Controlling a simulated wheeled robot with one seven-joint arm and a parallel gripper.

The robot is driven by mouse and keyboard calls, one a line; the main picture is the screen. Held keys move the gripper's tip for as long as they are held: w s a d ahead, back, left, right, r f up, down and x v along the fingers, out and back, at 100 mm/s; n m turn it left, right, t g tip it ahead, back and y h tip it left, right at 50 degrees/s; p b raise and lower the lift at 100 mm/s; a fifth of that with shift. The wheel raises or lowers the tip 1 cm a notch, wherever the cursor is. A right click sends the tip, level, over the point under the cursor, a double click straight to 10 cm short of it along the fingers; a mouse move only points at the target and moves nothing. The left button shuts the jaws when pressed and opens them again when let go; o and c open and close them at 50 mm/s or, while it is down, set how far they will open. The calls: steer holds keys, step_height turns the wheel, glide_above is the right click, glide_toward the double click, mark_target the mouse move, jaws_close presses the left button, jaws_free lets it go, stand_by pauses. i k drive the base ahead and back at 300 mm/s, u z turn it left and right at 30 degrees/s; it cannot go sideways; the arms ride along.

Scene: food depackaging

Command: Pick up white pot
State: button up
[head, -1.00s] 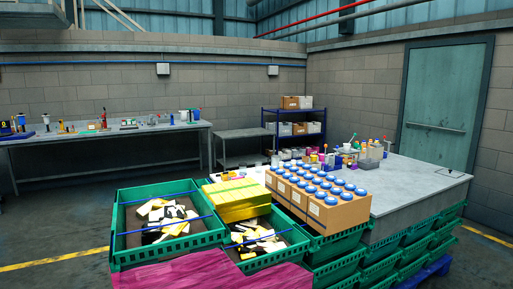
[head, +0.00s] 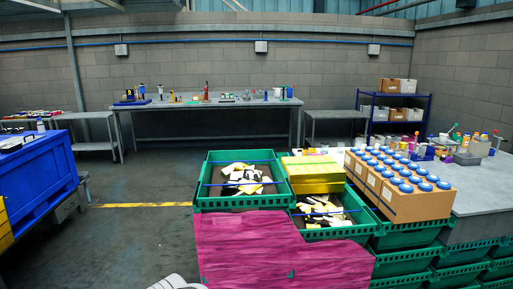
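I cannot make out for certain which thing is the white pot. A small white container (head: 288,92) stands at the right end of the long back bench (head: 200,106). Small pale items also stand among the clutter on the grey table at the right, too small to tell apart. My gripper is not in view. A pale rounded shape at the bottom edge, left of centre, may be part of my arm.
Green crates (head: 206,204) with black, white and yellow packs stand ahead, beside yellow boxes (head: 312,172) and cartons with blue lids (head: 412,202). A magenta-covered surface (head: 240,250) is in front. A blue bin (head: 40,172) stands left. Floor between is clear.

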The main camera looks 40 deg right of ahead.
mark_target(444, 137)
steer(key=i, duration=4.35)
steer(key=z, duration=1.9)
steer(key=i, duration=4.7)
steer(key=z, duration=2.55)
steer(key=i, duration=1.25)
